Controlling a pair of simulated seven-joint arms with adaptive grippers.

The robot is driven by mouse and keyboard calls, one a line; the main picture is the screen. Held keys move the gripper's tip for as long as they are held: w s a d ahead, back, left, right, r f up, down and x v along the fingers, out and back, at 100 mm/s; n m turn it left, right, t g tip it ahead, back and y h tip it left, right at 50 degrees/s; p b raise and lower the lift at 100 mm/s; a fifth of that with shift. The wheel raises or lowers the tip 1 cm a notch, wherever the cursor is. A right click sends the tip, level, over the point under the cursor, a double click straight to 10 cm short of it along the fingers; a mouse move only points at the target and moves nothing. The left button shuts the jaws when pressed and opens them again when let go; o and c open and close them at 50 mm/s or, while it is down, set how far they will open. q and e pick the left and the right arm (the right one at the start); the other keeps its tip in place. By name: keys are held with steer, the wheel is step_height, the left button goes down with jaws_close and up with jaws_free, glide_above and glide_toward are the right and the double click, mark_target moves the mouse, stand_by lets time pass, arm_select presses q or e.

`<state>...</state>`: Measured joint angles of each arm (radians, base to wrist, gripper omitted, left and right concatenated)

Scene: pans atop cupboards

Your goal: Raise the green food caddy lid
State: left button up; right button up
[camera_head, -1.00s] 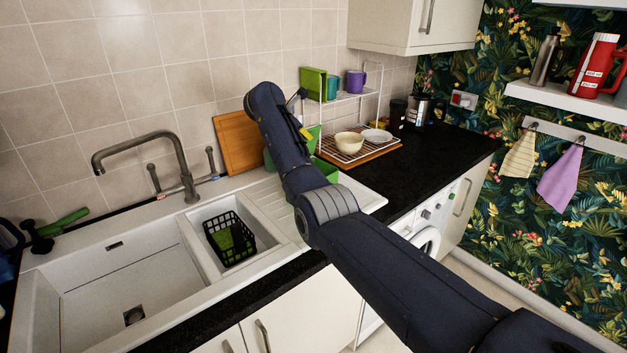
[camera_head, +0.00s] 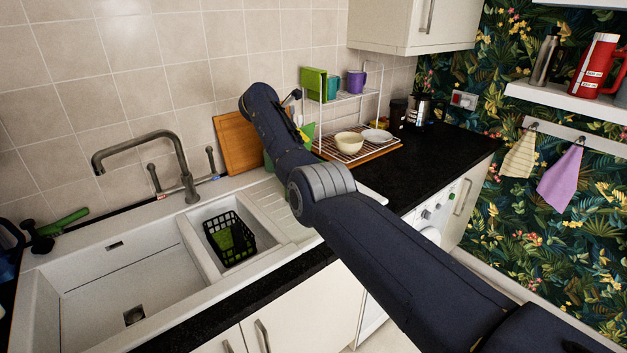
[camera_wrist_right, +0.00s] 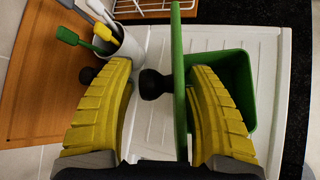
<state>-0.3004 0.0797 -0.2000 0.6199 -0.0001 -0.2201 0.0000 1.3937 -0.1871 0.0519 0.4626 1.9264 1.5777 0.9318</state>
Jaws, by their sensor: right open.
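The green food caddy (camera_wrist_right: 236,85) sits on the white drainer, its open inside showing in the right wrist view. Its green lid (camera_wrist_right: 179,50) shows nearly edge-on along the caddy's left side, standing up from it. My right gripper (camera_wrist_right: 161,72) is open, with one yellow finger on each side of the lid. The right finger overlaps the caddy opening. I cannot tell whether either finger touches the lid. My left gripper is out of view.
A utensil pot (camera_wrist_right: 126,48) with brushes stands close beside the left finger. A wooden board (camera_head: 236,143) leans on the tiles. A wire rack (camera_head: 352,112) with bowls stands behind. A black basket (camera_head: 230,238) sits in the small sink. Black rounded parts (camera_wrist_right: 152,84) show near the fingers.

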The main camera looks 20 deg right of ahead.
steer(key=shift+r, duration=0.1)
steer(key=shift+v, duration=3.05)
